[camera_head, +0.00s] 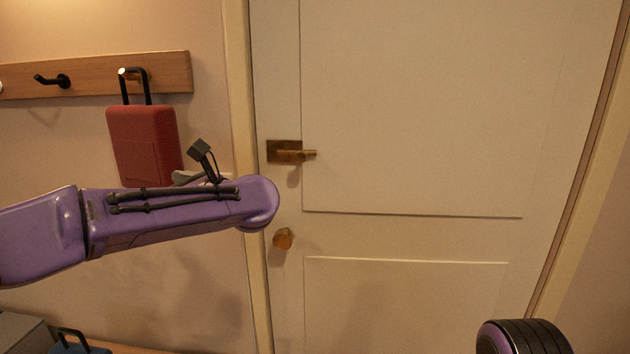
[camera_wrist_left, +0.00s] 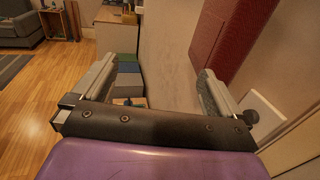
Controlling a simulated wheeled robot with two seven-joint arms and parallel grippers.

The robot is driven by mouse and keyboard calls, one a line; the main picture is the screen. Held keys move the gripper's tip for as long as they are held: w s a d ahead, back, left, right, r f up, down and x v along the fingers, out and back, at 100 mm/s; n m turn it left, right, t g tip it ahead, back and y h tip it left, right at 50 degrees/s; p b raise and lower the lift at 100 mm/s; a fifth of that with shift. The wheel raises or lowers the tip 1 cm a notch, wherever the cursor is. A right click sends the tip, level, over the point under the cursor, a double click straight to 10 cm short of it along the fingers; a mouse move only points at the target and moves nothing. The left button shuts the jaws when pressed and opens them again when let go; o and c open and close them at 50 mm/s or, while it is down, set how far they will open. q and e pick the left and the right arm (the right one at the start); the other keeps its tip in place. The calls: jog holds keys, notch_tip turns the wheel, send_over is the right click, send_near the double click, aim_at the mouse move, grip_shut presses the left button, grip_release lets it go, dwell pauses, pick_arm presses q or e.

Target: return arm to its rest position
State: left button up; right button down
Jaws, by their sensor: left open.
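My left arm (camera_head: 180,215), purple with black cables, reaches in from the left in front of the wall beside the door. Its gripper is mostly hidden behind the arm in the head view; a small grey part shows above the forearm. In the left wrist view my left gripper (camera_wrist_left: 157,85) is open, its two grey fingers wide apart with nothing held between them. A purple and black part of my own body shows at the lower right of the head view. My right gripper does not show.
A red bag (camera_head: 143,145) hangs from a hook on the wooden rail (camera_head: 100,75); it is also near the right finger in the wrist view (camera_wrist_left: 228,35). The white door (camera_head: 420,110) is shut, with a brass handle (camera_head: 286,152) and knob (camera_head: 283,238). Wooden floor (camera_wrist_left: 50,110) lies left.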

pick_arm(q)
jog(key=w+d+f+m+t+h, duration=0.25)
jog(key=f+m+t, duration=0.2)
jog(key=m, duration=0.55)
jog(key=w+d+f+m+t+h, duration=0.1)
jog(key=d+f+m+t+h, duration=0.25)
jog(key=m, duration=0.55)
jog(key=s+f+m+h, duration=0.25)
jog(key=f+m, duration=0.45)
jog(key=f, duration=0.5)
jog(key=s+f+m+h, duration=0.25)
jog(key=f+m, duration=0.55)
jog(key=f, duration=0.4)
jog(key=s+a+f+m+g+h, duration=0.25)
jog(key=s+f+m+g, duration=0.3)
jog(key=s+f, duration=1.05)
jog(key=s+a+f+m+g, duration=0.2)
jog(key=s+f, duration=0.3)
jog(key=s, duration=0.6)
jog(key=s+a+f+m+g, duration=0.1)
jog(key=s+a+f+g, duration=0.2)
jog(key=s, duration=0.7)
notch_tip(320, 180, down, 2)
jog(key=shift+s+a+m, duration=0.35)
jog(key=shift+s+a, duration=0.05)
jog(key=shift+a, duration=0.1)
jog(key=shift+g, duration=0.25)
